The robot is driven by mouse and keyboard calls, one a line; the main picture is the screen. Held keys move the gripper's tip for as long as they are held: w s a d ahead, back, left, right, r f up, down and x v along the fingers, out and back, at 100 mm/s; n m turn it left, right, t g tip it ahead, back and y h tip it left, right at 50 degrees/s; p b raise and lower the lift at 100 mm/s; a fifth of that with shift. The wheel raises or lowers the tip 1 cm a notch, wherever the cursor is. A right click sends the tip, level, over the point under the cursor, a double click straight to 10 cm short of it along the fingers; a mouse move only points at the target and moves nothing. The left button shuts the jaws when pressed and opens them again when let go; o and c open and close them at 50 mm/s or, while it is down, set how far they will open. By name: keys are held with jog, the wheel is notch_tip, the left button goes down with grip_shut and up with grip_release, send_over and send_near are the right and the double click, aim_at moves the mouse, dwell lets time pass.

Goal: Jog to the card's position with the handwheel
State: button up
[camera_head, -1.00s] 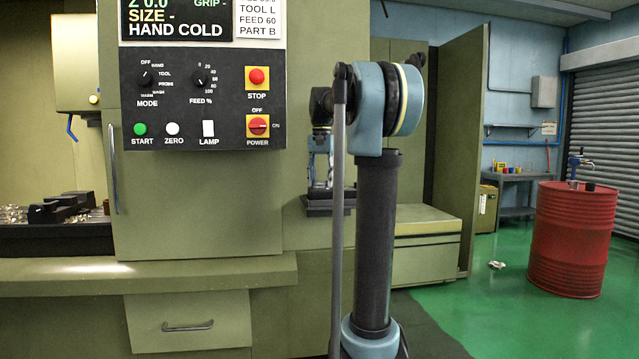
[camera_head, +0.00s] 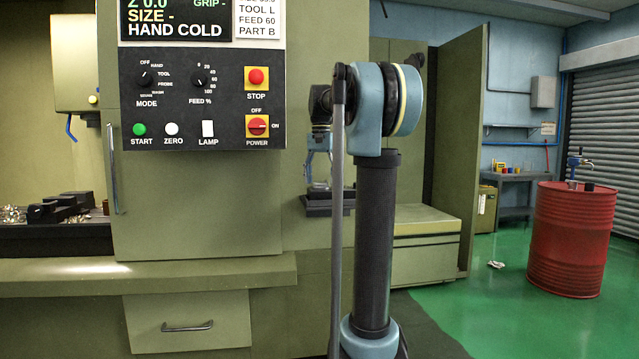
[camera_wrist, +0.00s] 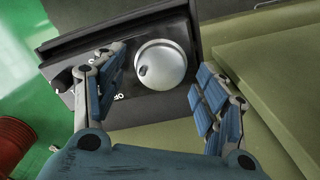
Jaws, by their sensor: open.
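The handwheel (camera_wrist: 162,64), a silvery round wheel with a small dark knob on its left side, sits on a dark box in the wrist view. My gripper (camera_wrist: 160,57) is open, one blue-padded finger left of the wheel and one right, with gaps to it. Letters near the left finger are partly hidden. The screen (camera_head: 176,18) reads Z 0.0, SIZE -, HAND COLD. The panel beside it (camera_head: 260,18) reads TOOL L, FEED 60, PART B; its top line is cut off.
The control panel (camera_head: 203,100) carries MODE and FEED dials and several buttons. A machine ledge (camera_head: 200,272) and drawer (camera_head: 188,322) lie below. A red drum (camera_head: 570,240) stands at the right on the green floor, with free floor before it. A pale green surface borders the wheel's box.

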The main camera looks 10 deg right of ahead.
notch_tip(320, 180, up, 11)
dwell(0.5)
dwell(0.3)
jog(key=s+f+n, duration=0.2)
jog(key=s+f, duration=0.9)
jog(key=f, duration=0.4)
jog(key=s+f+n+t, duration=0.1)
jog(key=s+f+n, duration=0.1)
jog(key=s+f, duration=1)
jog(key=s+f+n+t, duration=0.1)
jog(key=s+f+n, duration=0.1)
jog(key=s+f, duration=1)
notch_tip(320, 180, down, 8)
jog(key=shift+s+a+r, duration=0.1)
jog(key=shift+s+a, duration=0.05)
jog(key=shift+a, duration=0.1)
jog(key=shift+w+f, duration=0.25)
jog(key=shift+w, duration=0.2)
